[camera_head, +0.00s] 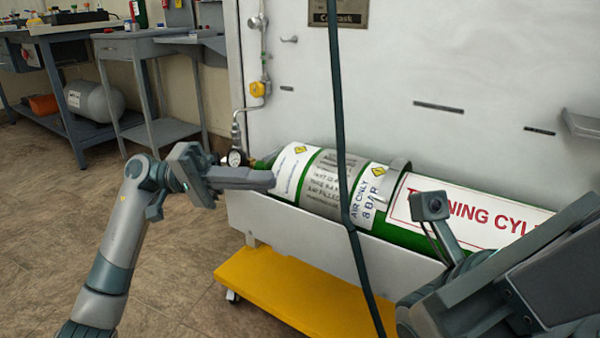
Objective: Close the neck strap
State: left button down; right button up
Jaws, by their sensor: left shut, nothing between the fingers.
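A green cylinder (405,238) with white labels lies on its side in a white cradle (300,250) against a white panel. A grey metal band (399,167) arches over the cylinder between two labels; I cannot tell whether it is the neck strap or whether it is fastened. My left gripper (272,180) is shut and empty, its fingers pointing right, in front of the cylinder's left end in this view. It partly hides the neck end. My right arm (500,290) fills the lower right and covers part of the cylinder; its fingertips cannot be made out.
A dark cable or strap (340,110) hangs down across the cylinder. A yellow wheeled base (285,290) lies below. Workbenches (150,45) stand at back left; the left floor is clear.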

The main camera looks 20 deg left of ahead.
aim_at(381, 198)
jog(key=k, duration=1.5)
